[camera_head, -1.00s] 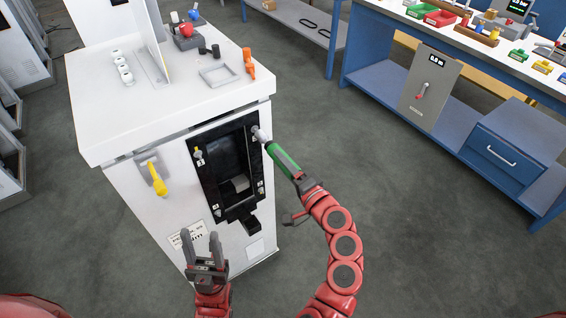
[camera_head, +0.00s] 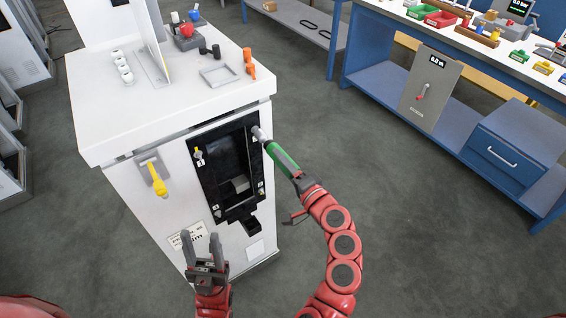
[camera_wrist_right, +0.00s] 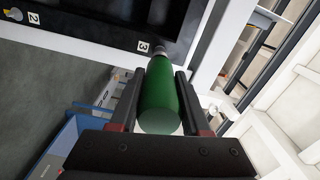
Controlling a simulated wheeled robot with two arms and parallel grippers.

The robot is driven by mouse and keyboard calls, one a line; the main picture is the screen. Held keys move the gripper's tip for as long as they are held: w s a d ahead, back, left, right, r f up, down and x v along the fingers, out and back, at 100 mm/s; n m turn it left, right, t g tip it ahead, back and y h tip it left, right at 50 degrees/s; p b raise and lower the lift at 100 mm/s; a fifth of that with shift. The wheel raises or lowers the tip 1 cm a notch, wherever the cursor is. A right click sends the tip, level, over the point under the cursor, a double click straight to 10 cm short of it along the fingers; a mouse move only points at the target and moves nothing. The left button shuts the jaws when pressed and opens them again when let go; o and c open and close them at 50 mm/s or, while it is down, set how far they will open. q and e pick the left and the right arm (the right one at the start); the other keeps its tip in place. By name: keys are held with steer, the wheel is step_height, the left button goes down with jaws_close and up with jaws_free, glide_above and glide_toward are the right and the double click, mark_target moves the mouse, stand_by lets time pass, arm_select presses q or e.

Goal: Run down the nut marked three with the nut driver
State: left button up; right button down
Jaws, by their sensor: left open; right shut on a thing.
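The nut driver (camera_head: 284,160) has a green handle and a grey metal head. My right gripper (camera_head: 299,181) is shut on its handle, which also shows between the jaws in the right wrist view (camera_wrist_right: 160,96). The driver's head is at the upper right corner of the black frame (camera_head: 228,213) on the white cabinet. In the right wrist view the label three (camera_wrist_right: 143,46) is right beside the driver's head. The nut there is hidden, so I cannot tell how far it is seated. My left gripper (camera_head: 201,235) is open and empty in front of the cabinet's lower front.
A yellow-handled part (camera_head: 157,178) hangs on the cabinet front (camera_head: 180,205), left of the frame. Orange, black and red items stand on the cabinet top (camera_head: 110,140). A blue workbench (camera_head: 378,85) is at the right. The floor between is clear.

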steer(key=shift+w+a, duration=0.25)
steer(key=shift+w, duration=0.2)
stand_by(0.4)
steer(key=shift+w+a+b, duration=0.1)
steer(key=shift+b, duration=0.25)
stand_by(1.1)
